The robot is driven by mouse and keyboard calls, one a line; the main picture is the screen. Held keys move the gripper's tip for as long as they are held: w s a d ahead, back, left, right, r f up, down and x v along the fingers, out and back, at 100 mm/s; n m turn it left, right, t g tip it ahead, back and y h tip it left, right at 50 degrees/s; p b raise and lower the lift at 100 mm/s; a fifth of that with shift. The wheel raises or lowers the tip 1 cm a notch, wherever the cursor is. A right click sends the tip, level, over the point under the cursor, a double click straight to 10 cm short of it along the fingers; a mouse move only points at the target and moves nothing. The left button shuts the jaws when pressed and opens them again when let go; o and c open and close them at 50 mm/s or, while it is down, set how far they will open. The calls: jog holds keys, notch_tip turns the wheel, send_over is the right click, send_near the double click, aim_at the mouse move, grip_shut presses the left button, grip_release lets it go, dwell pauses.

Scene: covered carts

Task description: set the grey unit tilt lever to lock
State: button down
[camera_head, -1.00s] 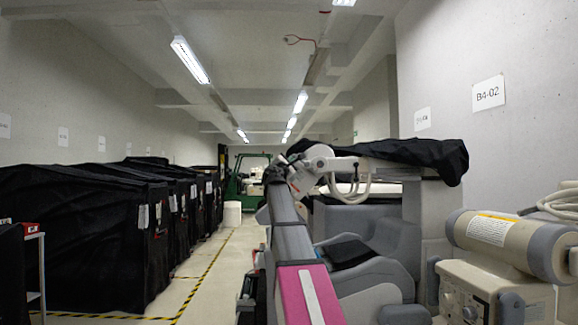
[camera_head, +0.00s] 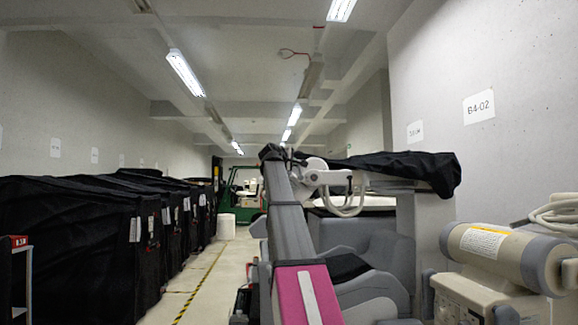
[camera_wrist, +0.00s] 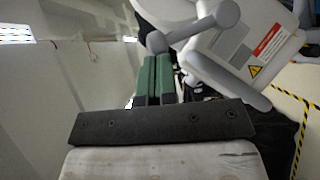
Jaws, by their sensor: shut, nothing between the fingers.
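In the wrist view my gripper (camera_wrist: 154,62) shows as two green fingers side by side, shut with nothing between them. A pale grey unit (camera_wrist: 205,62) with a red-and-yellow warning label fills the upper right of that view, just beyond the fingers. A grey rod with rounded ends (camera_wrist: 194,29) crosses in front of the unit, close to the fingertips; I cannot tell whether it is the tilt lever or whether they touch. In the head view my arm hides my gripper. A large grey machine (camera_head: 375,240) stands right behind the arm; no lever setting is readable.
Black covered carts (camera_head: 85,245) line the left side. A beige machine with a cylinder (camera_head: 490,255) stands close at the right. A green forklift (camera_head: 240,190) and a white drum (camera_head: 226,227) are at the back. The aisle floor (camera_head: 205,275) is clear.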

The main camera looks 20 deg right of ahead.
jog(key=shift+s+d+r, duration=0.1)
jog(key=shift+d+r, duration=0.15)
jog(key=shift+d, duration=0.3)
dwell(0.4)
